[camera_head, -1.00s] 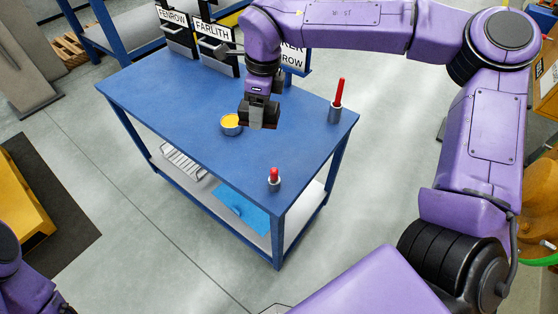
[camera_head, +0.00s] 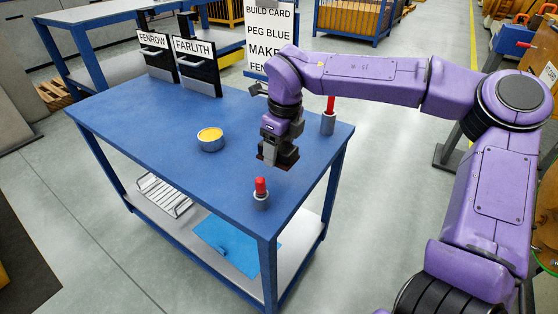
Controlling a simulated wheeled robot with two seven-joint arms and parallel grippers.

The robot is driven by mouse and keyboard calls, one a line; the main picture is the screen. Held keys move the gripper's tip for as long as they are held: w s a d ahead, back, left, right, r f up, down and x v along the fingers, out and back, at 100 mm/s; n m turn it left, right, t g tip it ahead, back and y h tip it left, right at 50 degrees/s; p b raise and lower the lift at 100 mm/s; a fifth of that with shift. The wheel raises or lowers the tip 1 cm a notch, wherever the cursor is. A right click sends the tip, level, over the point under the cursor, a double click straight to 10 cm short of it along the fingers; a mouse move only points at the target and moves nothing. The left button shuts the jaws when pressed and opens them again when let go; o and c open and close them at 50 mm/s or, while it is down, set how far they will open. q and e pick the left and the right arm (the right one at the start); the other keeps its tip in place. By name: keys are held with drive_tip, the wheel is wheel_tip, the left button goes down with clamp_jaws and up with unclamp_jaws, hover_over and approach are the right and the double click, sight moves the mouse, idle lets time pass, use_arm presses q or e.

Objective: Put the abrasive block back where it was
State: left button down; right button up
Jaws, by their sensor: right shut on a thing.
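My right gripper (camera_head: 277,160) is above the blue table (camera_head: 170,130), near its right edge and between two red pegs. It is shut on a small, dull grey-brown block (camera_head: 268,154), which I take to be the abrasive block. The fingers and wrist hide part of it. The block seems to be held above the tabletop, but the exact gap is hard to tell. My left gripper is not in view.
A tin with yellow contents (camera_head: 210,139) stands left of the gripper. A short red peg (camera_head: 261,187) and a tall one (camera_head: 330,105) stand in grey holders. Holders labelled FENROW (camera_head: 153,42) and FARLITH (camera_head: 193,47) and a build card (camera_head: 268,35) stand at the back.

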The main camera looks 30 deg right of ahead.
sight(278, 170)
drive_tip(key=f, duration=0.2)
drive_tip(key=w+d+f, duration=0.1)
drive_tip(key=f, duration=0.1)
drive_tip(key=w+d+f, duration=0.1)
drive_tip(key=f, duration=0.1)
drive_tip(key=shift+w+f, duration=0.15)
drive_tip(key=shift+w, duration=0.05)
drive_tip(key=shift+f, duration=0.25)
drive_tip(key=shift+f, duration=0.2)
drive_tip(key=o, duration=1)
drive_tip(key=r, duration=0.4)
drive_tip(key=s+r, duration=0.1)
drive_tip(key=r, duration=0.7)
drive_tip(key=shift+s+d+r+p, duration=0.15)
drive_tip(key=shift+d+r+p, duration=0.1)
drive_tip(key=shift+p, duration=0.1)
drive_tip(key=shift+f, duration=0.1)
